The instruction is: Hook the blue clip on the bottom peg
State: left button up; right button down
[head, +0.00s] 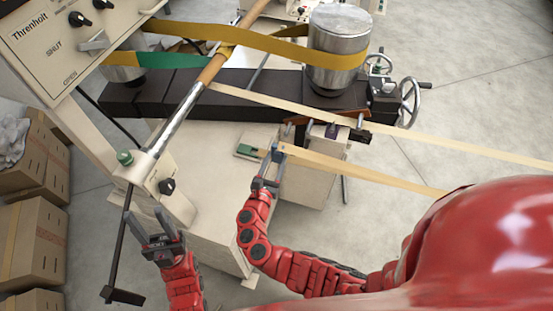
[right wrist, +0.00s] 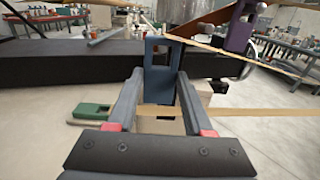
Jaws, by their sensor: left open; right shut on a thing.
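The blue clip (right wrist: 162,62), a flat plate with a rectangular window, stands upright between the fingers of my right gripper (right wrist: 158,105). In the head view the blue clip (head: 275,154) shows small at the tips of my right gripper (head: 267,182), which is shut on it. A pale flat band (head: 350,170) runs from beside the clip to the right. Short metal pegs (head: 308,133) stick out below the dark beam; I cannot tell which is the bottom peg. The clip looks apart from them. My left gripper (head: 161,236) is open and empty at the lower left.
A purple clip (head: 331,131) hangs among the pegs and shows in the right wrist view (right wrist: 241,27). A green clip (head: 250,152) lies left of the blue one. A second pale band (head: 430,135) crosses above. The handwheel (head: 410,101) stands at the beam's right end.

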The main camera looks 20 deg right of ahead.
jog(key=shift+w+d+f+b, duration=0.2)
jog(key=shift+w+d+b, duration=0.2)
jog(key=shift+w+d, duration=0.4)
jog(key=f+b+x, duration=0.1)
jog(key=b+x, duration=0.3)
jog(key=x, duration=0.4)
jog(key=shift+w, duration=0.25)
jog(key=shift+d+f, duration=0.1)
jog(key=shift+d, duration=0.05)
dwell(0.4)
jog(key=shift+c, duration=1.1)
grip_release()
